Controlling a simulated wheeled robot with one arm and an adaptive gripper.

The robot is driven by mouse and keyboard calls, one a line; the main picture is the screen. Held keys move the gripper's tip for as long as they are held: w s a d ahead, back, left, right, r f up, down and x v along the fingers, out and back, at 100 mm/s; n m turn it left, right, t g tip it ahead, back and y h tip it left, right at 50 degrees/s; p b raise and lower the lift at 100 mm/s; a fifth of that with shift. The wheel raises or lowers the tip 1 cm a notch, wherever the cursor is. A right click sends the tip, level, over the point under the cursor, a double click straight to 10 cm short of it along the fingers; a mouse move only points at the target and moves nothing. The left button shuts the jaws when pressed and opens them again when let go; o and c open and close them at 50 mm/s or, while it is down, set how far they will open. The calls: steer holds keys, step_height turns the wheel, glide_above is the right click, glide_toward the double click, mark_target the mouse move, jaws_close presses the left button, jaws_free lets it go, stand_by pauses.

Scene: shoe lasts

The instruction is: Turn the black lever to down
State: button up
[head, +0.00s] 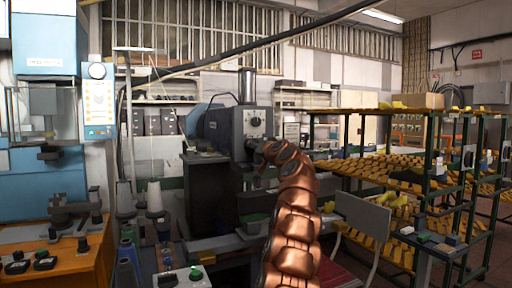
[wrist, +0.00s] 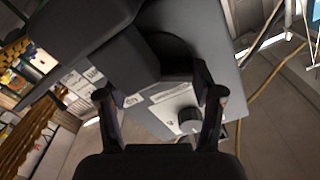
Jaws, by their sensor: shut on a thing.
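In the wrist view, the two fingers of my gripper (wrist: 160,93) stand wide apart, one on each side of a bulky black part, which I take to be the black lever (wrist: 132,62). The gripper is shut on it. Its full shape and tilt are hard to tell this close. In the head view, my copper arm reaches to the front of a grey machine box (head: 238,124). The gripper end there is small and dark, and the arm hides most of it and the lever.
A round dial (head: 256,122) sits on the box front, above my gripper; a knob (wrist: 190,120) shows between the fingers in the wrist view. A green-framed rack (head: 345,168) with yellow shoe lasts stands right. An orange bench (head: 70,268) stands left.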

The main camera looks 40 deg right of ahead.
steer(key=shift+m, duration=0.5)
steer(key=shift+d, duration=0.1)
steer(key=o, duration=1.1)
steer(key=shift+o, duration=0.2)
steer(key=shift+s, duration=0.15)
steer(key=shift+s+a+r, duration=0.1)
steer(key=shift+s+a, duration=0.1)
steer(key=shift+s, duration=0.35)
steer(key=shift+s+a, duration=0.3)
steer(key=shift+s, duration=0.3)
steer(key=v, duration=0.9)
